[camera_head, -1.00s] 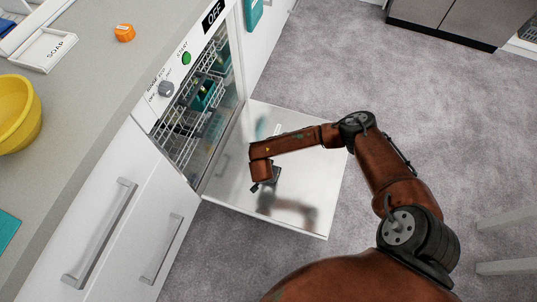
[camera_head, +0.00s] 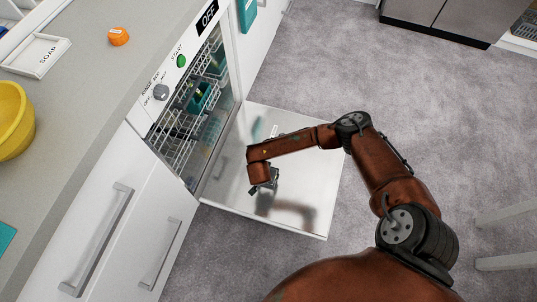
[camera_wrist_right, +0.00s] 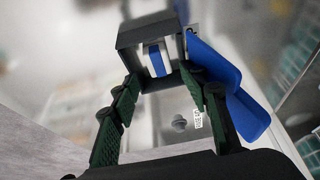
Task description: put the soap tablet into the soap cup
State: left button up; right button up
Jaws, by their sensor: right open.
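My right gripper (camera_head: 265,186) hangs low over the open dishwasher door, its arm coming in from the right. In the right wrist view its green-padded fingers (camera_wrist_right: 160,105) are apart, with nothing held between them. Beyond them is a dark square frame, which looks like the soap cup (camera_wrist_right: 128,40), with a blue flap (camera_wrist_right: 225,85) open at its right. A white piece with a blue stripe, which looks like the soap tablet (camera_wrist_right: 156,60), shows inside that frame. How deep it sits cannot be told. The head view does not show cup or tablet clearly. My left gripper is out of view.
The dishwasher door (camera_head: 300,135) lies open. A wire rack (camera_head: 175,145) with teal items is inside. A labelled soap tray (camera_head: 22,66), an orange object (camera_head: 118,36) and a yellow bowl (camera_head: 12,120) stand on the counter. A round knob (camera_wrist_right: 180,122) sits near the cup.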

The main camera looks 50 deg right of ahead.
jog(key=shift+r, duration=0.1)
jog(key=v, duration=1.2)
dwell(0.4)
